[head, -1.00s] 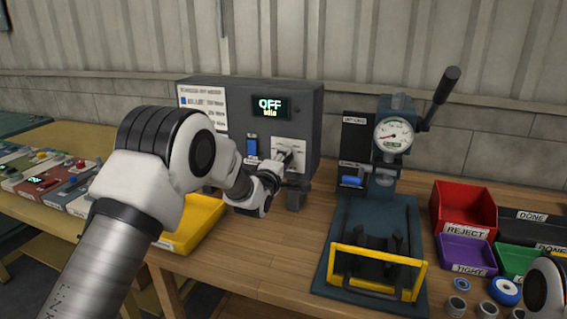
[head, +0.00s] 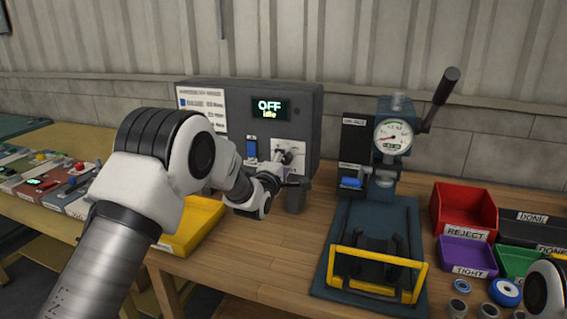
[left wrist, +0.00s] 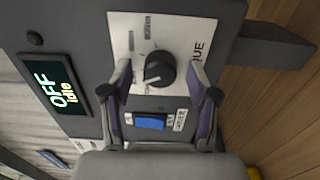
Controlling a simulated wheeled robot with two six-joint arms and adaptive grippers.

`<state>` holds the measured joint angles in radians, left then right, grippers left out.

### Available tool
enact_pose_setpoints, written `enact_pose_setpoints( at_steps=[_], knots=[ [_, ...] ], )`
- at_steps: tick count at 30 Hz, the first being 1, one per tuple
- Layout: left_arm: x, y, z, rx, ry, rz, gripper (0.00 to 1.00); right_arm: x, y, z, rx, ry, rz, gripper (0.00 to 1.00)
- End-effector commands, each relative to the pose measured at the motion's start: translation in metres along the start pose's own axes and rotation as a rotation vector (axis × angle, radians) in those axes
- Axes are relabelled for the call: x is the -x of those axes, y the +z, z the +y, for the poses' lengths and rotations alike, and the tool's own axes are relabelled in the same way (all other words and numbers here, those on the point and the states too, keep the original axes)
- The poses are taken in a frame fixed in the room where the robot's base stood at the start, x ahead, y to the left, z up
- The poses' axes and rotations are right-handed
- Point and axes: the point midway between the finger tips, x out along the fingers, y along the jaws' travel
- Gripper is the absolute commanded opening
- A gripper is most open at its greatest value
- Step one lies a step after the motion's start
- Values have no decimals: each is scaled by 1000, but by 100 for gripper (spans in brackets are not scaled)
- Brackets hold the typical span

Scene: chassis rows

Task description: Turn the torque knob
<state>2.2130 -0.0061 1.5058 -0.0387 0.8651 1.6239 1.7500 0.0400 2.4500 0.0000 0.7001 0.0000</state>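The torque knob (left wrist: 160,70) is a round black knob with a pale pointer line, on a white plate on the grey control box; it also shows in the head view (head: 287,157). My left gripper (left wrist: 165,84) is open. In the left wrist view its fingers stand apart on either side of the knob, and I see a gap between each finger and the knob. In the head view the left gripper (head: 287,180) is just below the knob, partly hidden by my wrist. The display (head: 270,107) reads OFF, Idle. My right gripper is out of view.
A blue switch (left wrist: 150,122) sits beside the knob plate. A lever press (head: 390,150) with a gauge stands to the right, beside a red REJECT bin (head: 464,208) and a purple bin (head: 467,256).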

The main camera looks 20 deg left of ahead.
Motion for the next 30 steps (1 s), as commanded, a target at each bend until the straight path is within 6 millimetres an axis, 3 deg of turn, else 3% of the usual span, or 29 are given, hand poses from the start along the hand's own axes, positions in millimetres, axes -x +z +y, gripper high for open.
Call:
enact_pose_setpoints(
  at_steps=[5, 8, 15, 21, 30],
  knots=[
    [4, 0, 0, 0, -1, 0, 60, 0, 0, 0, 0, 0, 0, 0],
    [16, 0, 0, 0, -2, 0, 60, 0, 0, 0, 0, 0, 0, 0],
    [77, 0, 0, 1, -3, 0, 60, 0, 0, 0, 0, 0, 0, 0],
    [113, 0, 0, 0, -1, 0, 60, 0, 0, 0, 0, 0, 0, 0],
    [120, 0, -1, 0, -1, 0, 60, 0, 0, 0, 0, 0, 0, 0]
  ],
)
